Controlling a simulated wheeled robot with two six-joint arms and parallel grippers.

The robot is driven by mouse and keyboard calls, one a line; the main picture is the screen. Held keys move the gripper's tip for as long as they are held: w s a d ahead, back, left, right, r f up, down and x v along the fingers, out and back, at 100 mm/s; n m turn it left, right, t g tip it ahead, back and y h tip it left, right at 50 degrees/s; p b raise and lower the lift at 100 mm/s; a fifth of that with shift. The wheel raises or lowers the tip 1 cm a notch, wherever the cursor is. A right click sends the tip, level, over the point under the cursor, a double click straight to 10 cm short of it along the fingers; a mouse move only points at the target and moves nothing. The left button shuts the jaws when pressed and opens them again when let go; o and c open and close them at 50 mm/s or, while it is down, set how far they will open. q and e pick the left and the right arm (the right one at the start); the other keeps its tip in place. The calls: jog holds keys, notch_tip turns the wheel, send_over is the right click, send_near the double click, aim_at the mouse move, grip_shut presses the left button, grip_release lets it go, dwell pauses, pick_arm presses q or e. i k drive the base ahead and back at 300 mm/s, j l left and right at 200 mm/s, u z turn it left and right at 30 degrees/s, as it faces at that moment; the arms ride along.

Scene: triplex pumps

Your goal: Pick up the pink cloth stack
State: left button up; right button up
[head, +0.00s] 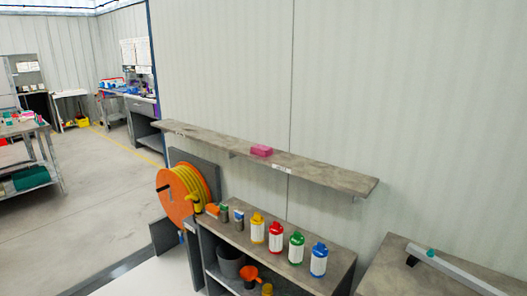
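The pink cloth stack (262,151) is a small pink block-like pile. It lies on a long narrow grey wall shelf (335,178), near the shelf's middle, with a small white label on the shelf edge just below it. Neither of my grippers shows in the head view, so nothing is seen touching the stack.
Below the shelf stands a low cabinet (285,262) with several capped bottles on top, including a red one (276,238) and a blue one (319,260). An orange hose reel (178,195) is left of it. A grey bench (420,282) stands at right. Open floor (115,190) lies left.

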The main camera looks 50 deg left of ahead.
aim_at(265, 150)
jog(key=u, duration=1.65)
jog(key=i+j, duration=0.25)
